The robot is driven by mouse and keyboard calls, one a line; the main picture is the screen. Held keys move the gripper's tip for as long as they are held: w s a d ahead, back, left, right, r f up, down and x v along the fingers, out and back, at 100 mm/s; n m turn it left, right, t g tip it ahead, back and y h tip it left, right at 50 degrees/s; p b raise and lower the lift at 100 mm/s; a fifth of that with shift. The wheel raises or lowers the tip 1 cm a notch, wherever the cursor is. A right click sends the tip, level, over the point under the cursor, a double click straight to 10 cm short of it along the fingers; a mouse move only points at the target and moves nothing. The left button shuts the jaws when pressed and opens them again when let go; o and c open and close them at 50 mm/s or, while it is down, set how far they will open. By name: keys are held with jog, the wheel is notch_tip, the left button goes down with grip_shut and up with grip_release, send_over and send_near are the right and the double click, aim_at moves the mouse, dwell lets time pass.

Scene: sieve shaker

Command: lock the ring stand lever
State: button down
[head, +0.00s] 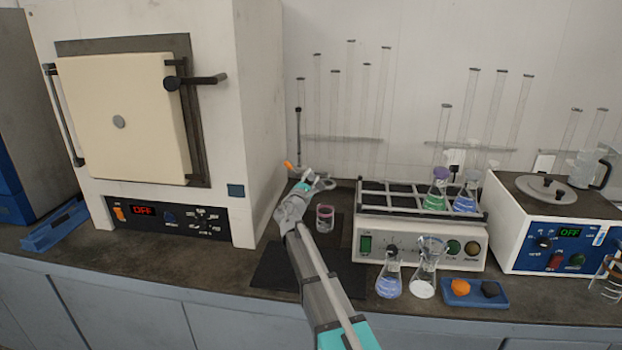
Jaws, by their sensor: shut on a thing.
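The ring stand shows as a thin dark upright rod (298,132) behind my gripper, just right of the large furnace. A small orange lever (289,165) sticks up at a tilt at the lower part of the rod. My gripper (296,171) is at the lever and is shut on it. The fingertips are very small in this view, and the exact contact is hard to make out. My wrist hides the foot of the stand and part of the clamp. Whether the lever is locked cannot be told.
A glass beaker (325,219) stands close to the right of my arm. A shaker (420,242) with flasks is further right, with two flasks (389,276) (424,270) in front. The furnace (260,120) wall is close on the left.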

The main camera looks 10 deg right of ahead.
jog(key=shift+r, duration=0.15)
jog(key=shift+c, duration=2)
grip_release()
